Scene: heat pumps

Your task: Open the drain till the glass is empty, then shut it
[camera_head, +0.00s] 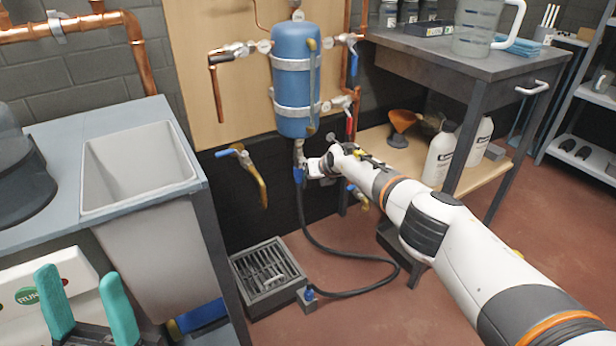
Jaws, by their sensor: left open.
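The blue tank (295,85) is strapped upright to the wooden panel. A narrow upright tube (312,75), possibly the glass, runs along its front right side; its level is too small to read. Under the tank is the drain fitting (298,155) with a blue part (298,175), and a black hose (304,225) hangs from it. My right gripper (314,168) is close beside this fitting, partly hidden by its own wrist; I cannot tell whether it touches. My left gripper (85,305), with teal fingers, is open and empty at the lower left, in front of the sink.
A floor drain grate (268,272) lies below the tank, with the hose looping beside it. A grey sink (138,165) stands left. A workbench (445,60) with a clear jug (478,25) and white bottles (440,158) below stands right. Red floor is open at right.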

